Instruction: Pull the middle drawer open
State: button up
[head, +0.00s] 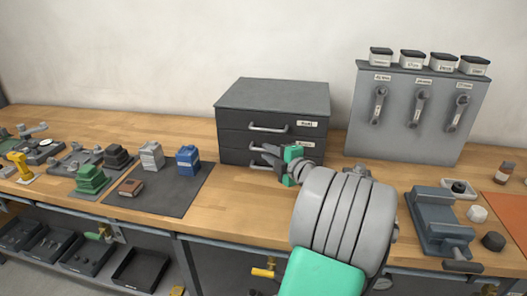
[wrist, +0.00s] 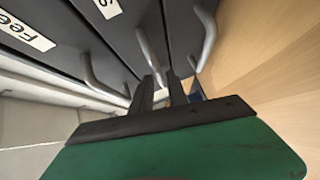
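The dark grey drawer cabinet (head: 272,95) stands on the bench at the back, its stacked drawers looking closed. The top drawer's handle (head: 268,129) is clear. The middle drawer (head: 235,142) is partly covered by my gripper (head: 265,153), which reaches its front from the right. In the wrist view the drawers appear turned on their side, and the middle handle (wrist: 149,50) runs down to the fingertips of my gripper (wrist: 162,77). The two fingers are apart, with the handle's end at the gap between them. I cannot tell whether they touch it.
A grey vise (head: 437,220) sits at the right. Bare wood shows in front of the cabinet.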

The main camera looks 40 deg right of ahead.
aim_at(265, 151)
jog(key=shift+w+d+f, duration=0.1)
jog(key=shift+w+f, duration=0.05)
jog(key=shift+w, duration=0.6)
jog(key=shift+w+d+f, duration=0.1)
jog(key=shift+w, duration=0.65)
jog(key=shift+c, duration=0.4)
grip_shut()
